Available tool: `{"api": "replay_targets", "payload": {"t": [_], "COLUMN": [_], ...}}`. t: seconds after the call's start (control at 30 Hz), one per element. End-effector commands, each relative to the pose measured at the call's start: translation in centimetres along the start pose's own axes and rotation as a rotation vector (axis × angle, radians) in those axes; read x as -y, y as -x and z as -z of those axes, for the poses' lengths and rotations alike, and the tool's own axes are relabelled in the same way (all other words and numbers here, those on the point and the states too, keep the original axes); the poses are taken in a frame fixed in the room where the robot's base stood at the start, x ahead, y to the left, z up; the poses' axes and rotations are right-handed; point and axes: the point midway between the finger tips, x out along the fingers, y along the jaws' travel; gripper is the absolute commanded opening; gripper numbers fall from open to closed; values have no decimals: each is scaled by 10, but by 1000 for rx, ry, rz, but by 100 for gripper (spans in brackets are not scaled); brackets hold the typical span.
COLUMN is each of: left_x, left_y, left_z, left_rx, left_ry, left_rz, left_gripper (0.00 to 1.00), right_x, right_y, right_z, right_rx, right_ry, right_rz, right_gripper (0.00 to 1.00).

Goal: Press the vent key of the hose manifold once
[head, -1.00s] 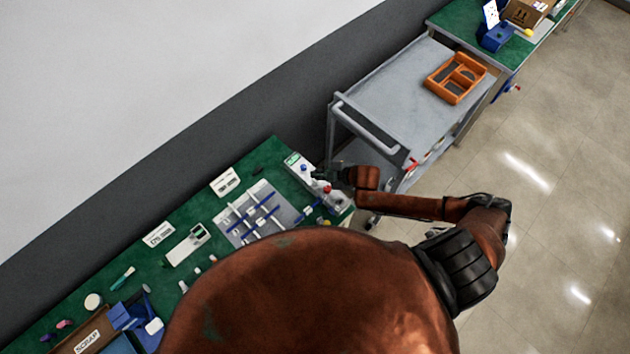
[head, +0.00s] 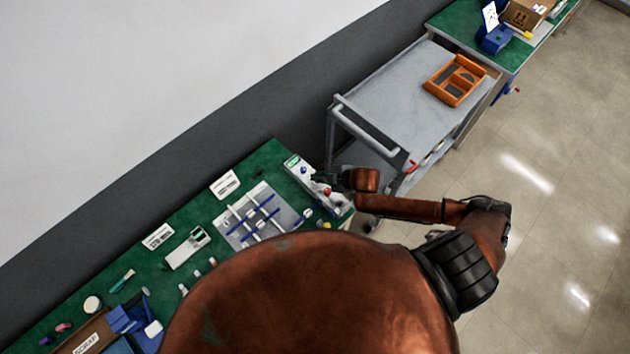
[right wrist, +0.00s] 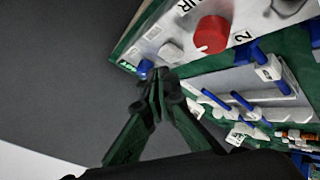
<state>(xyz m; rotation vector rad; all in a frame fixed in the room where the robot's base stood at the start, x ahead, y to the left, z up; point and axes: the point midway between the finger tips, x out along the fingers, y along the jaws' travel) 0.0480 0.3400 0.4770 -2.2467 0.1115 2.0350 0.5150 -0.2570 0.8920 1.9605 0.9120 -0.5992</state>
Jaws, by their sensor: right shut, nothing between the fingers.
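The hose manifold (head: 296,164) is a pale block at the right end of the green bench, with a blue part and a red knob on top. In the right wrist view its face (right wrist: 153,42) shows the red knob (right wrist: 212,34), a pale square key (right wrist: 170,52) and a blue round button (right wrist: 145,67). I cannot read which of these is marked vent. My right gripper (right wrist: 156,76) is shut and empty, its tips beside the blue button and just below the square key; contact cannot be told. It also shows in the head view (head: 330,179), dark and small. My left gripper is out of view.
A grey tray (head: 237,237) with blue-and-white parts lies beside the manifold. A grey cart (head: 394,82) with an orange caddy (head: 456,80) stands past the bench end. My arm covers the bench's front.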

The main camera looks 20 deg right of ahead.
Motion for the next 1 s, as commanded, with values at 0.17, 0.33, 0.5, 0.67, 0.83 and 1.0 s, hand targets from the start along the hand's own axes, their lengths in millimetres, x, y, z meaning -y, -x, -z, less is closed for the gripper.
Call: {"api": "replay_targets", "payload": {"t": [0.17,0.33,0.5,0.67,0.83,1.0], "left_x": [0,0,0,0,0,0], "left_y": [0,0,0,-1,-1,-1], "left_z": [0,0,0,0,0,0], "left_rx": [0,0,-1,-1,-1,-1], "left_ry": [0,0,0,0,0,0], "left_rz": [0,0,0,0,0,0], "left_gripper": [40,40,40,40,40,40], "right_x": [0,0,1,4,4,4], "right_y": [0,0,-2,-6,-6,-6], "right_z": [0,0,-2,-4,-4,-4], "right_rx": [0,0,1,1,0,0], "right_ry": [0,0,0,0,1,0], "right_rz": [0,0,0,0,0,0], "right_gripper": [0,0,0,0,0,0]}}
